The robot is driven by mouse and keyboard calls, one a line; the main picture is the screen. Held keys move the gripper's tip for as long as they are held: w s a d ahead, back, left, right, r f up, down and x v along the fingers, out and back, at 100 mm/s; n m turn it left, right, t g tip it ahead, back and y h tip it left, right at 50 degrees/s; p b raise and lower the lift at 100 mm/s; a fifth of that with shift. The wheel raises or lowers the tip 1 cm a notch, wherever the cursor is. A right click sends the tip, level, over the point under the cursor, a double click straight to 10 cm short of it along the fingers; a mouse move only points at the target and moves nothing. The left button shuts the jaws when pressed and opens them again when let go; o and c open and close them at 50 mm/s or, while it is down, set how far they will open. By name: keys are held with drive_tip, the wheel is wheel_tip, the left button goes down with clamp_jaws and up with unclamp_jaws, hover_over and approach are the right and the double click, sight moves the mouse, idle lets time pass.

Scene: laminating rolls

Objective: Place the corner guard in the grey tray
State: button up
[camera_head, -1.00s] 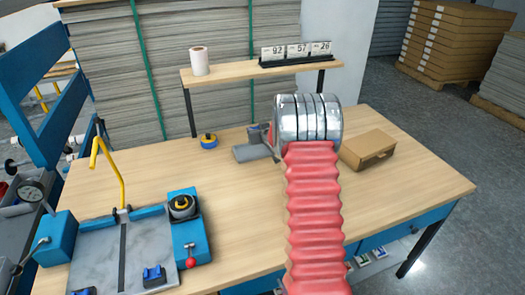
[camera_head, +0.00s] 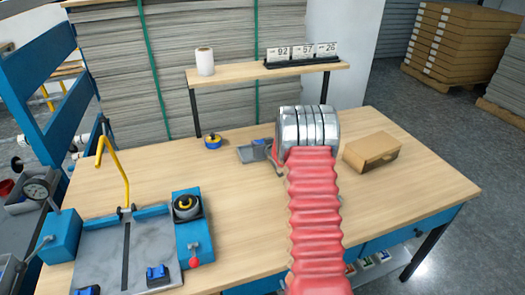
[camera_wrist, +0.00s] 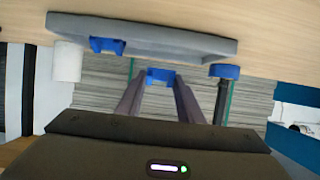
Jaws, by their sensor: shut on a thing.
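The grey tray (camera_head: 245,157) sits on the bench behind my wrist in the head view, its right part hidden. In the wrist view the grey tray (camera_wrist: 190,42) spans the top of the picture, just beyond my fingertips. My gripper (camera_wrist: 160,82) is shut on a small blue corner guard (camera_wrist: 160,74), which shows between the fingertips. Another small blue piece (camera_wrist: 108,45) shows against the tray's rim; I cannot tell whether it is inside. In the head view my arm hides the fingertips and the held guard.
A cardboard box (camera_head: 371,150) is on the right. A raised shelf (camera_head: 240,77) stands behind. The blue-and-grey fixture (camera_head: 130,245) with a yellow handle fills the front left. Bench space in front of the tray is clear.

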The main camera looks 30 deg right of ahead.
drive_tip(key=shift+f, duration=0.15)
drive_tip(key=shift+f, duration=1.75)
drive_tip(key=o, duration=1)
drive_tip(key=shift+f, duration=0.1)
drive_tip(key=v, duration=1.2)
drive_tip(key=shift+a, duration=0.1)
